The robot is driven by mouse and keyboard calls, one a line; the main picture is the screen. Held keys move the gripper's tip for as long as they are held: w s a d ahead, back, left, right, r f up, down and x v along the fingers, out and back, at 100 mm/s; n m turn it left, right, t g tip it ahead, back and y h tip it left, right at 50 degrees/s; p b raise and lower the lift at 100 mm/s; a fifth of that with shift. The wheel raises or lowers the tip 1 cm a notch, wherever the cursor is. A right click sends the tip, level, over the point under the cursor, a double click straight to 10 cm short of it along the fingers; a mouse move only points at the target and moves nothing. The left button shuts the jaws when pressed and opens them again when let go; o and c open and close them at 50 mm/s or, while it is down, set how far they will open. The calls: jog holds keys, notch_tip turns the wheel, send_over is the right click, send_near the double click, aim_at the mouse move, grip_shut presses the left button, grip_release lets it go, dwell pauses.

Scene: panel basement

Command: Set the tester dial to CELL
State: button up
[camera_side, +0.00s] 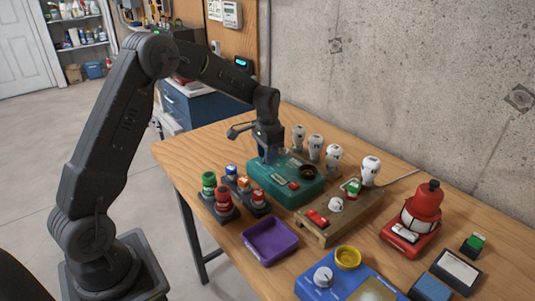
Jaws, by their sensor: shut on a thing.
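A teal box (308,191), which looks like the tester, sits on the wooden table with a black round socket (307,172), a pale label or window and a red part on top. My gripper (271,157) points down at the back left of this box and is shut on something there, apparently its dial. The fingers hide the dial, so its pointer and setting cannot be seen. No CELL lettering is readable. A blue box (338,284) at the front also has a silver-white knob (323,277) and a yellow ring (348,257); my gripper is far from it.
Several white bulbs (315,147) stand behind the teal box. Red, green and orange-topped cells (223,199) stand in dark holders at its left. A purple tray (271,240), a wooden board (338,220) with switches and a red lamp-like device (420,215) lie nearby.

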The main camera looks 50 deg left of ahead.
jog(key=shift+r+m, duration=0.1)
jog(key=shift+m, duration=2.1)
jog(key=o, duration=0.6)
jog(key=shift+o, duration=0.2)
notch_tip(320, 180, up, 14)
